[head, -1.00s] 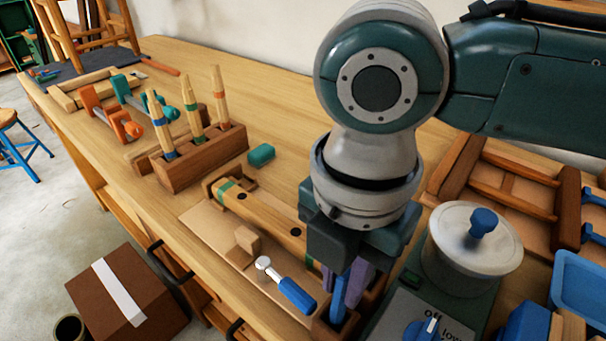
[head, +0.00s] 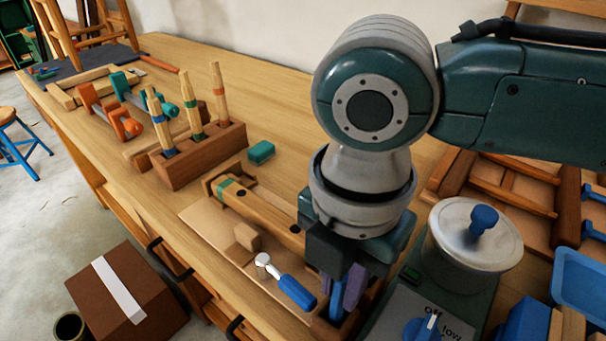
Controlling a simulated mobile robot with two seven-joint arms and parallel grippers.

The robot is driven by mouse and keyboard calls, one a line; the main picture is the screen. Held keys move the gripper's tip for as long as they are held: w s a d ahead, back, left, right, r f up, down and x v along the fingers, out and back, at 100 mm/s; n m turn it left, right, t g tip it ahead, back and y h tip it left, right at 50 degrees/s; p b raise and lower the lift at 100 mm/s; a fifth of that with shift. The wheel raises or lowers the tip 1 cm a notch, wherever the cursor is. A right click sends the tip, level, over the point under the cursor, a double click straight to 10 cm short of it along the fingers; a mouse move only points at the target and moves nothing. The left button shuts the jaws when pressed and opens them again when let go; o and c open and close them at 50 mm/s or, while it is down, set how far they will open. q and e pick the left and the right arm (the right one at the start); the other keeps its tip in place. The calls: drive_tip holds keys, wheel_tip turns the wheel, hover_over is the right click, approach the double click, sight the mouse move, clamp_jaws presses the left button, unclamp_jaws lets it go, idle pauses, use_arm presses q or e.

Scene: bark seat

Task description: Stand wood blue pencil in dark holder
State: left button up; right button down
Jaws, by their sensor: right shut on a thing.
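My right gripper (head: 345,270) is above the near edge of the bench, pointing down, its jaws shut on a blue pencil (head: 336,300). The pencil is roughly upright, its upper part hidden by the jaws. A purple piece (head: 354,286) shows beside it; I cannot tell what it is. Below the jaws is a dark brown wooden holder (head: 322,329), cut by the lower frame edge and partly hidden by the gripper. The pencil's lower end overlaps the holder in the picture; I cannot tell whether it touches the bottom. My left gripper is not in view.
A blue-handled tool (head: 297,293) and a small wooden block (head: 248,238) lie left of the gripper. A wooden rack (head: 205,158) holds upright banded sticks. A pot (head: 473,240) on a hotplate (head: 405,318) stands close on the right.

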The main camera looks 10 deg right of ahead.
drive_tip(key=shift+f, duration=0.45)
idle(0.5)
drive_tip(key=shift+c, duration=2.1)
unclamp_jaws()
drive_tip(key=shift+r, duration=0.1)
wheel_tip(320, 180, up, 7)
drive_tip(key=p, duration=0.7)
drive_tip(key=shift+p, duration=0.4)
